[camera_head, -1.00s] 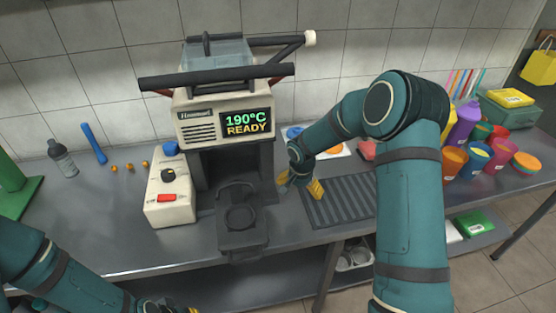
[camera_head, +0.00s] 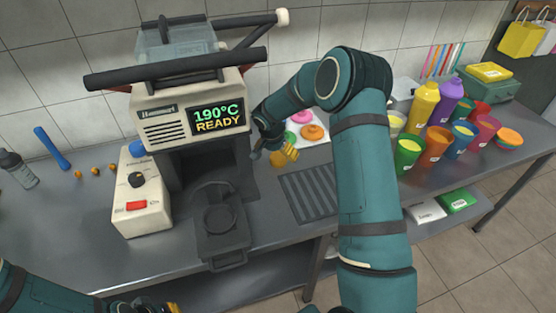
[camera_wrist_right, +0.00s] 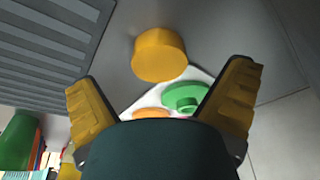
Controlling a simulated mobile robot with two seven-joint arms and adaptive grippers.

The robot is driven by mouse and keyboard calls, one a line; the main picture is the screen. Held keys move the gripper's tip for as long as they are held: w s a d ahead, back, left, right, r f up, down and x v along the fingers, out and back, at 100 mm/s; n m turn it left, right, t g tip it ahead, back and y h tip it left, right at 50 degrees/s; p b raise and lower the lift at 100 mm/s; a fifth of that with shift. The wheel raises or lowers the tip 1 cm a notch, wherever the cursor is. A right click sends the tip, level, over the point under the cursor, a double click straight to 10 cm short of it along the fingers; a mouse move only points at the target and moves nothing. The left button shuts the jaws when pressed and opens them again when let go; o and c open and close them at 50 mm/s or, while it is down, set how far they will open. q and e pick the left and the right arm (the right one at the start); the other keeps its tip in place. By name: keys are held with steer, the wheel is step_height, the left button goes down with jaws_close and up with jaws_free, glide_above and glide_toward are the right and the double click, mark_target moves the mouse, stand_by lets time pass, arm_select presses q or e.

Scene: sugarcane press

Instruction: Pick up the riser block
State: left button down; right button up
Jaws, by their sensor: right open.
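A short yellow-orange cylinder, which looks like the riser block, stands on the counter in the right wrist view (camera_wrist_right: 159,52). It also shows in the head view (camera_head: 278,159), behind the slotted drip tray (camera_head: 312,192). My right gripper (camera_head: 290,153) is open and empty beside it. In the wrist view the cylinder is ahead of the spread yellow fingers (camera_wrist_right: 160,88), roughly midway between them, and they do not appear to touch it. My left gripper (camera_head: 172,307) is mostly cut off at the bottom edge, and its jaws cannot be made out.
The press (camera_head: 170,120) stands left of my right gripper. Pink, orange and green rings lie on a white board (camera_head: 322,140) close behind the gripper. Several coloured cups and bottles (camera_head: 436,140) stand to the right. The counter front (camera_head: 258,232) beside the tray is clear.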

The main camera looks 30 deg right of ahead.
mark_target(279, 156)
steer(key=x, duration=0.3)
steer(key=shift+w+d+f, duration=0.1)
steer(key=shift+d+f, duration=0.05)
steer(key=shift+f, duration=0.15)
steer(key=c, duration=1.3)
steer(key=shift+r, duration=0.2)
